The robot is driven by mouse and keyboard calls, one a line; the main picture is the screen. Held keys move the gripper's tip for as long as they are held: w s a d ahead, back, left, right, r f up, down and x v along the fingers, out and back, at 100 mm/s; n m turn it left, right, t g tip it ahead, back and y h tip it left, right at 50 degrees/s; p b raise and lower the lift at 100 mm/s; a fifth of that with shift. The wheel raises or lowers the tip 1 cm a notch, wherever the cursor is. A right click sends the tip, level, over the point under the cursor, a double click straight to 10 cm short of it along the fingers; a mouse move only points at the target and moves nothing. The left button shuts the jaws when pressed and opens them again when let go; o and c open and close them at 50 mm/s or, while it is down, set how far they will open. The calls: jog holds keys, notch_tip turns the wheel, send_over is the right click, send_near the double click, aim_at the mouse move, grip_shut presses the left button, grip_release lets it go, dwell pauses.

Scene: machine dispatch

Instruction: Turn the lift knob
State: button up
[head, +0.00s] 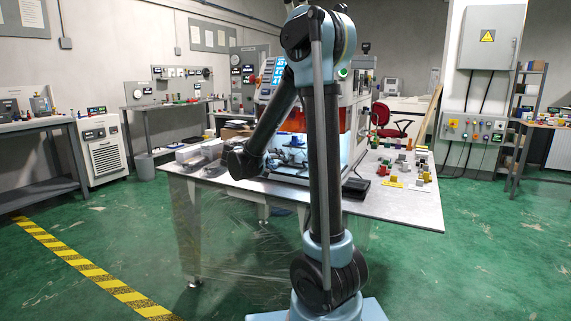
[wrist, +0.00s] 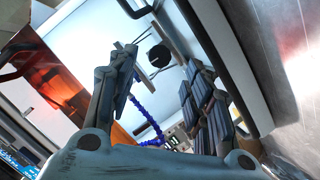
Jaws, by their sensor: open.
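My gripper (wrist: 160,88) is open and empty in the wrist view, with one dark jointed finger at left and the other at right. In the head view my gripper (head: 287,158) is small, in front of the machine's lit opening. The white machine (head: 358,108) stands on the table, with orange panels and a blue-lit screen. In the wrist view a round black disc (wrist: 158,56) shows between the fingers against a pale surface, apart from them. I cannot tell whether it is the lift knob. No part is clearly marked as the lift knob.
The grey table (head: 412,206) holds several small coloured parts at right and pale boxes at left. In the wrist view a blue segmented hose (wrist: 146,118) and an orange panel (wrist: 122,134) lie beyond the fingers. A wall panel with knobs (head: 472,128) is far right.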

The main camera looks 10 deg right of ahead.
jog(key=x, duration=0.7)
jog(key=shift+w+d, duration=0.1)
jog(key=shift+d, duration=0.05)
grip_shut()
